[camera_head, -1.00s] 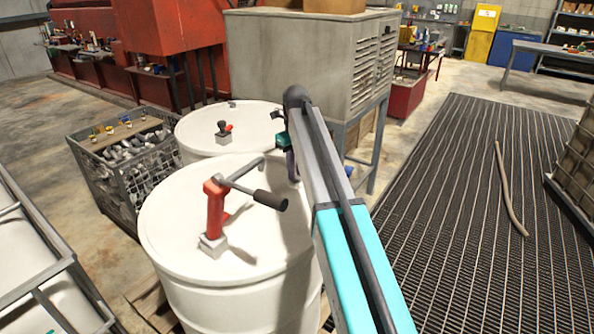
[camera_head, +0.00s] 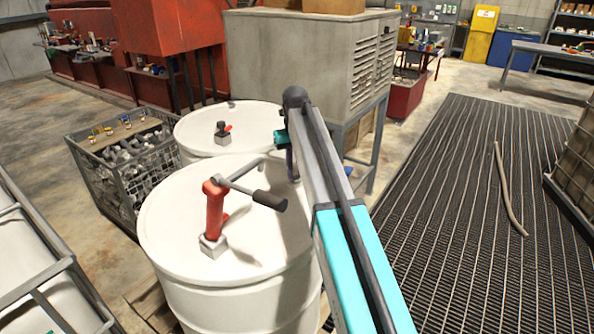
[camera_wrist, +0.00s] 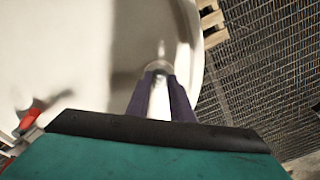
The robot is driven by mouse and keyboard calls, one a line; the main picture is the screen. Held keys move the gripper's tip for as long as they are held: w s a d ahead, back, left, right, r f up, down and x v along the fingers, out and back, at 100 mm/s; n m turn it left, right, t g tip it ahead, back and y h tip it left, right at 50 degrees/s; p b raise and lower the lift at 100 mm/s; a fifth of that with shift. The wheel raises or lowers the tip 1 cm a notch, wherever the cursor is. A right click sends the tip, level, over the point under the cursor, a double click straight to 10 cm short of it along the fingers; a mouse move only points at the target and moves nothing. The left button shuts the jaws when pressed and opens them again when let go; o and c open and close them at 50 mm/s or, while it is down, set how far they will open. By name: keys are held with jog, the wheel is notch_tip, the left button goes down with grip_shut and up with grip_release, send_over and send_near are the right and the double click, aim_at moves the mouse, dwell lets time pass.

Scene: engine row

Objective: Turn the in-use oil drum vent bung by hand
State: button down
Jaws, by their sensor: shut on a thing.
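The in-use oil drum (camera_head: 180,270) is the nearer white drum, with a red hand pump (camera_head: 214,215) and a crank with a black grip on its lid. My gripper (camera_head: 292,168) is over the far right part of this lid, partly behind my arm. In the wrist view the two dark fingers (camera_wrist: 160,85) point down at the white lid (camera_wrist: 105,45), close to its rim. They are shut on a small pale round piece, the vent bung (camera_wrist: 157,66), which is mostly covered by the fingers. In the head view the bung is hidden.
A second white drum (camera_head: 190,130) with a small tap stands behind. A wire crate (camera_head: 130,165) of parts is at left, and a grey louvred cabinet (camera_head: 300,60) stands behind the drums. Dark floor grating (camera_head: 440,200) with a loose hose (camera_head: 508,190) lies open at right.

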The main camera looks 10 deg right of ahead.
jog(key=shift+w+r, duration=0.15)
jog(key=shift+r, duration=0.05)
jog(key=c, duration=1.6)
grip_release()
jog(key=shift+o, duration=0.2)
jog(key=shift+f, duration=0.1)
notch_tip(320, 180, up, 14)
jog(key=b, duration=0.4)
jog(key=shift+f, duration=0.1)
